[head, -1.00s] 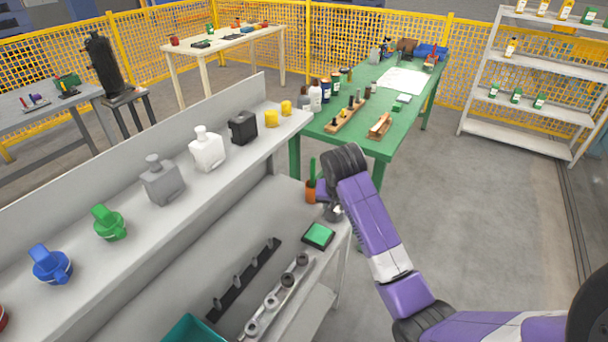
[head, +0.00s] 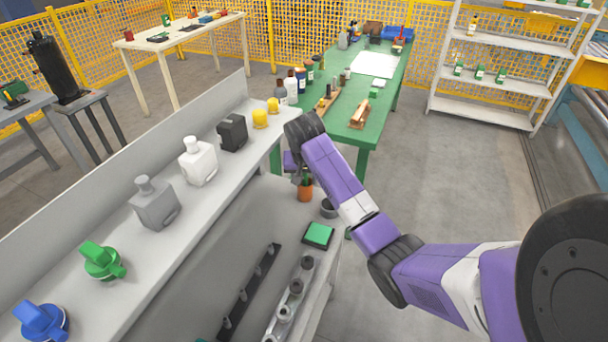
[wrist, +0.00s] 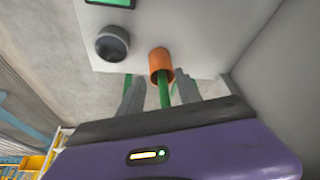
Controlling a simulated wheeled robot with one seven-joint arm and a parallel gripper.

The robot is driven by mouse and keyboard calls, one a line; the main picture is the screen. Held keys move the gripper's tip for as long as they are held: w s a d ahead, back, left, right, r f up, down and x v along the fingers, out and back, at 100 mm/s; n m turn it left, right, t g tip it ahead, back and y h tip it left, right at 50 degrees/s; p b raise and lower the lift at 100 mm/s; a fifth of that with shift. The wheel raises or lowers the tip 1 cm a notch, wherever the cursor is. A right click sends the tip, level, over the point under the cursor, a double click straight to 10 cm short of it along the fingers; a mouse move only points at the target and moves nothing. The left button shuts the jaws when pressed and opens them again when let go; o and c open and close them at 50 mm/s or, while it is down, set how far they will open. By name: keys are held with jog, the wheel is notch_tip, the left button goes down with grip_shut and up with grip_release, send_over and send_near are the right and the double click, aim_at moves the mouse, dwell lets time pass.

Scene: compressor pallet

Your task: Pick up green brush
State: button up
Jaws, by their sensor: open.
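The green brush (wrist: 164,94) stands in an orange cup (wrist: 160,60) on the grey bench's lower surface. Its green shaft shows between my gripper's fingers in the wrist view. My gripper (wrist: 160,91) is open, with one finger on each side of the shaft; I cannot tell whether either touches it. In the head view the orange cup (head: 305,193) stands below my wrist, and my gripper (head: 304,176) is just above it. My wrist hides most of the brush there.
A dark round cup (head: 328,208) and a green-topped pad (head: 318,235) are close to the orange cup. The bench's raised shelf (head: 190,215) holds bottles and knobs to the left. A green table (head: 347,128) with several items stands behind.

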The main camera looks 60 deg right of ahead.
jog(key=d, duration=0.1)
jog(key=w+d, duration=0.1)
jog(key=d, duration=0.1)
jog(key=w+d, duration=0.1)
jog(key=shift+w+d+r, duration=0.1)
jog(key=shift+d, duration=0.15)
jog(key=shift+p+x, duration=0.3)
jog(key=shift+x, duration=0.8)
jog(key=shift+d+f, duration=0.15)
jog(key=shift+f, duration=0.35)
grip_shut()
